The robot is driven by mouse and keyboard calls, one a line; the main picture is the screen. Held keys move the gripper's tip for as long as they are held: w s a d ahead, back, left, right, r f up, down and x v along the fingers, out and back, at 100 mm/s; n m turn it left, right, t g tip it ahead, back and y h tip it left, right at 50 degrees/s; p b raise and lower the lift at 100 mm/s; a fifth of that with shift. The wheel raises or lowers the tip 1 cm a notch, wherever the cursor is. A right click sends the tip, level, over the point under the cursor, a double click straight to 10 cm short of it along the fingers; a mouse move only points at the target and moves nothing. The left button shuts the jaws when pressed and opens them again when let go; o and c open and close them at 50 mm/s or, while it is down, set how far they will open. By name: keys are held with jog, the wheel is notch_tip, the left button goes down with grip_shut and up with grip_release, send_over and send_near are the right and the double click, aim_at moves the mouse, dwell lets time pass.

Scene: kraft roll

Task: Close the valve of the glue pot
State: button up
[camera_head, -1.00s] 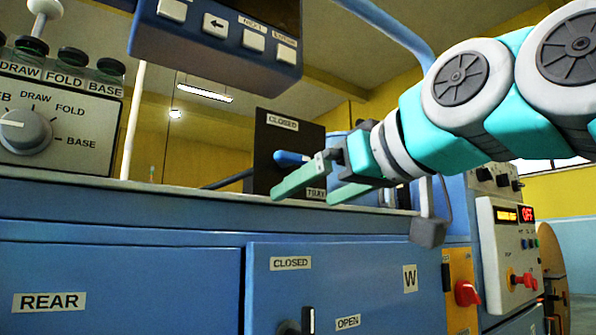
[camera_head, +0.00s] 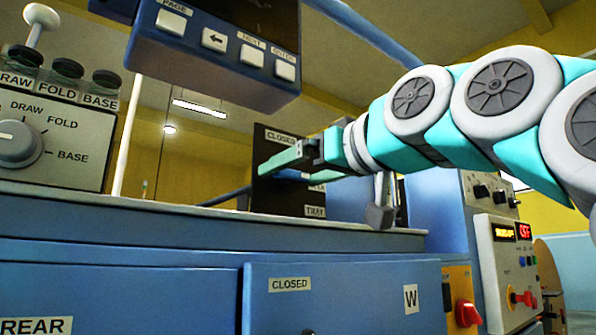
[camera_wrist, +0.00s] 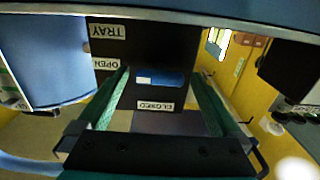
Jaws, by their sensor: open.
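A black plate (camera_head: 280,193) stands behind the blue bench top, with a CLOSED label at its top and a TRAY label at its bottom. In the wrist view, upside down, the plate (camera_wrist: 160,40) also has an OPEN label at its side. A blue lever (camera_wrist: 160,79) lies roughly horizontal on it, level with neither CLOSED nor TRAY and nearest in line with OPEN. My gripper (camera_head: 295,168) is open in front of the plate. In the wrist view its green fingers stand on either side of the lever; contact cannot be told. In the head view the gripper hides most of the lever.
A blue keypad box (camera_head: 215,50) hangs above, left of my arm. A dial panel (camera_head: 50,135) with several jars stands at the left. The blue cabinet front (camera_head: 360,285) lies below. A red knob (camera_head: 466,313) and a control panel (camera_head: 505,250) are at the right.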

jog(key=shift+c, duration=0.2)
jog(key=c, duration=1.3)
jog(key=shift+o, duration=0.2)
jog(key=shift+n, duration=0.4)
jog(key=n+p, duration=0.1)
jog(key=n, duration=0.7)
jog(key=shift+w, duration=0.1)
jog(key=n+p, duration=0.1)
jog(key=n, duration=0.4)
jog(key=shift+r, duration=0.1)
jog(key=shift+n+p, duration=0.85)
jog(key=shift+n, duration=1.15)
